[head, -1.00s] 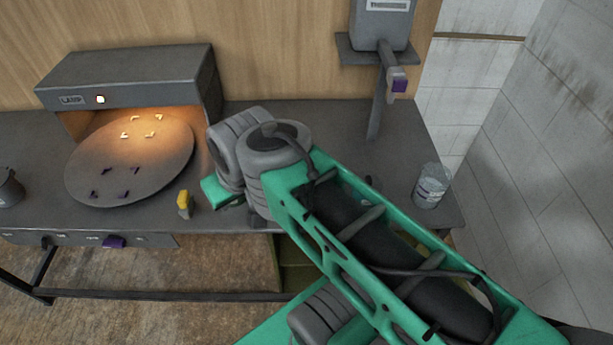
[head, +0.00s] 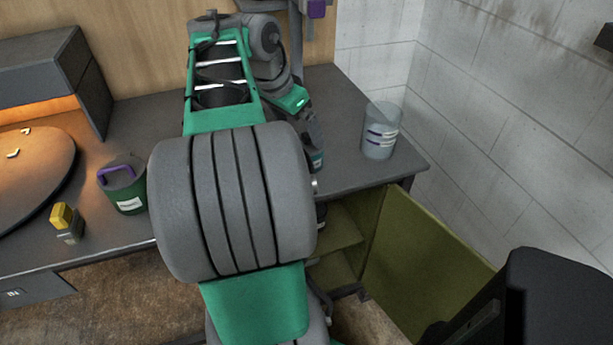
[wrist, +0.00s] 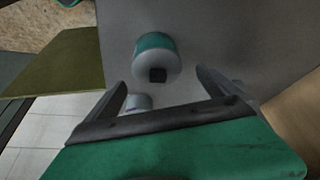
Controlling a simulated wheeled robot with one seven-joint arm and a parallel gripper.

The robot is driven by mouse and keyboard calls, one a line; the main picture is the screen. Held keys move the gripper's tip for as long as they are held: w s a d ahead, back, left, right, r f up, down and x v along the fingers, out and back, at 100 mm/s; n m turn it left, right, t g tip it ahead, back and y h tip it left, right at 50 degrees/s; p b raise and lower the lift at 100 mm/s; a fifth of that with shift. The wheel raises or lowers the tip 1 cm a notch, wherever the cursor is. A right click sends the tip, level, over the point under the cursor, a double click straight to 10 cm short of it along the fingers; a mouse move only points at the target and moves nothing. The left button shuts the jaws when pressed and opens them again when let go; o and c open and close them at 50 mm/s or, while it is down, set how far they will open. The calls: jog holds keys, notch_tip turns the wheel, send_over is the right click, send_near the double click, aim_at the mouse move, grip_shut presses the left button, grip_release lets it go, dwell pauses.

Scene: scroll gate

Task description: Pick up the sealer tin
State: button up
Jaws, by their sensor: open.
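A small tin with a teal band, which I take for the sealer tin (wrist: 157,57), stands on the grey bench in the wrist view. Its pale end with a dark square faces the camera. My gripper (wrist: 160,82) is open, its two dark fingers on either side of the view, with the tin just beyond and between their tips. I see no contact. In the head view the tin (head: 316,160) shows only in part below my gripper (head: 314,138), near the bench's front edge, and my arm hides much around it.
A grey pail with purple stripes (head: 381,138) stands at the bench's right end. A green can with a purple handle (head: 124,188) and a yellow-topped object (head: 65,220) stand left of my arm. An olive cabinet door (head: 420,250) hangs open below. A tiled wall bounds the right.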

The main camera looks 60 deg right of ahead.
aim_at(306, 146)
jog(key=x, duration=0.2)
jog(key=b+x, duration=0.1)
jog(key=x, duration=0.4)
jog(key=shift+s+a+f+b, duration=0.15)
jog(key=shift+a+f+b, duration=0.1)
jog(key=shift+f+b, duration=0.1)
jog(key=shift+c, duration=0.2)
jog(key=shift+r, duration=0.1)
jog(key=c, duration=2)
